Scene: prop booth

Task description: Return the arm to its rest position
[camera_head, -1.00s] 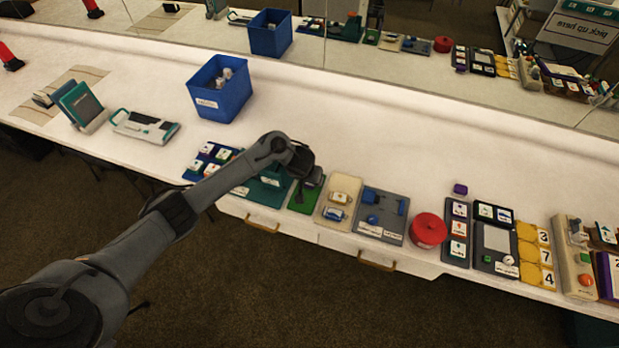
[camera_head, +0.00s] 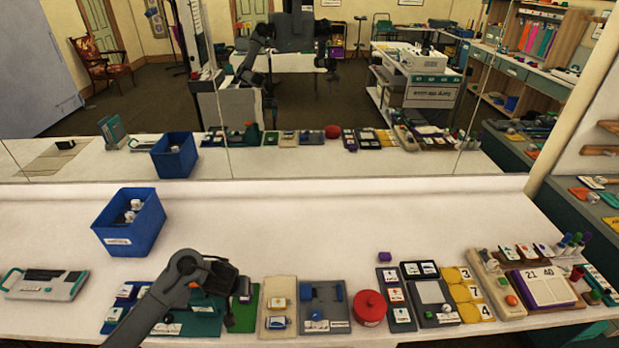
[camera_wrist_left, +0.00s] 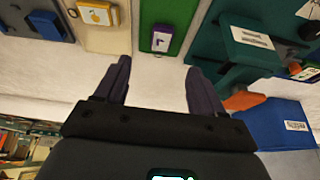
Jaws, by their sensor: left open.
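My left arm comes in from the bottom left in the head view. Its gripper (camera_head: 226,282) hangs over the front edge row of boards, by the green board (camera_head: 243,310). In the left wrist view my left gripper (camera_wrist_left: 162,88) is open, with bare table between its dark fingers and nothing held. A purple block with a white label (camera_wrist_left: 162,40) lies on the green board just beyond the fingertips, apart from them. My right gripper is not in view.
A teal stand (camera_wrist_left: 235,52) is close beside one finger. A blue bin (camera_head: 130,225) with white pieces stands behind the arm. A beige board (camera_head: 278,322), a grey board (camera_head: 325,318) and a red round container (camera_head: 369,307) lie to the right. The table's back strip is clear.

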